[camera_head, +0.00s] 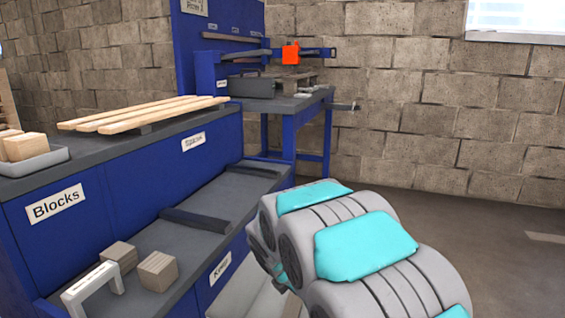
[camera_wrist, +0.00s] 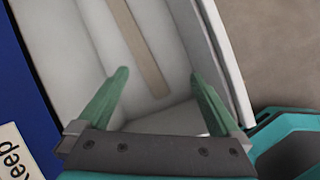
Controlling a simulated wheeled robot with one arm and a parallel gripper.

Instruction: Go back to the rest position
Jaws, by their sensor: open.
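My gripper (camera_wrist: 160,100) shows in the wrist view with its two green fingers spread apart and nothing between them. It points down into a pale bin (camera_wrist: 85,45) with a light wooden strip (camera_wrist: 138,45) lying in it beyond the fingertips. In the head view my grey and turquoise arm fills the lower right and hides the gripper's fingers. Part of the pale bin (camera_head: 245,293) shows beside the arm, below the blue bench front.
A blue bench (camera_head: 110,172) runs along the left, with planks (camera_head: 145,113) on top. Its lower shelf (camera_head: 185,240) holds wooden blocks (camera_head: 157,271) and a white handle-shaped piece (camera_head: 92,288). A blue workstation (camera_head: 295,125) stands behind. Floor at right is clear.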

